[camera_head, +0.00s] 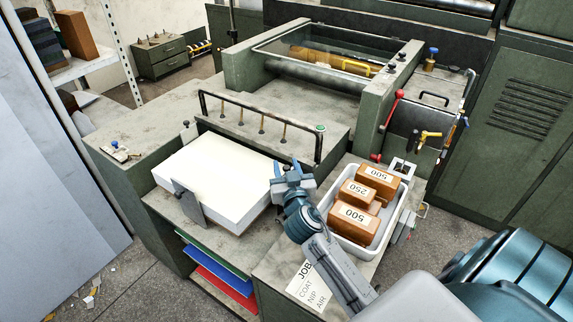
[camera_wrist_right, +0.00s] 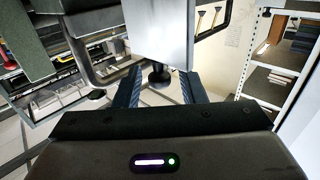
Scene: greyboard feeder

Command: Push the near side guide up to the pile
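The pile (camera_head: 220,175) of white sheets lies on the feed table in the head view. In the right wrist view a pale metal plate with a black knob (camera_wrist_right: 158,76) below it stands ahead of my fingers. I take it for the near side guide (camera_wrist_right: 158,35); in the head view my gripper largely hides that spot. My right gripper (camera_head: 286,170) is at the pile's right corner. Its fingers are open, one on each side of the knob, with gaps showing. Whether the guide touches the pile is hidden. My left gripper is out of view.
Another grey upright plate (camera_head: 188,205) stands at the pile's lower-left side. A sucker bar (camera_head: 260,128) runs behind the pile. A white tray (camera_head: 372,232) with labelled brown blocks (camera_head: 358,216) sits right of my right gripper. A job card (camera_head: 311,285) lies in front.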

